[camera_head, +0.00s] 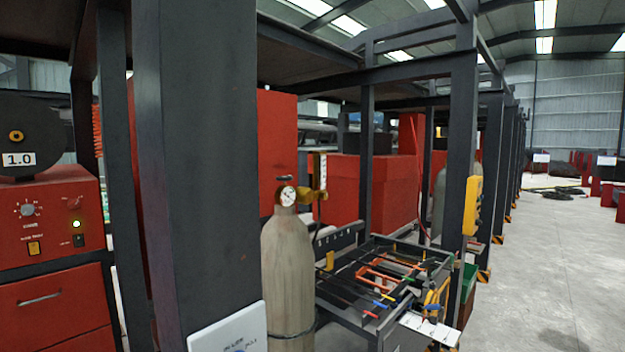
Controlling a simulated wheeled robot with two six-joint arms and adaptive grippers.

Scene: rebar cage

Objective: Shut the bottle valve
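A tall grey-beige gas bottle (287,268) stands upright just right of the near dark steel post. On its top sit a brass valve and regulator (313,195) and a round white-faced gauge (288,196). A small dark handwheel (284,178) shows just above the gauge. I cannot tell from here whether the valve is open or shut. The lower end of the bottle is cut off by the picture's edge. Neither of my grippers is in view.
A thick dark post (208,170) stands close, left of the bottle. A red welding machine (48,222) is at the left. A rack with coloured clamps (385,278) stands right of the bottle.

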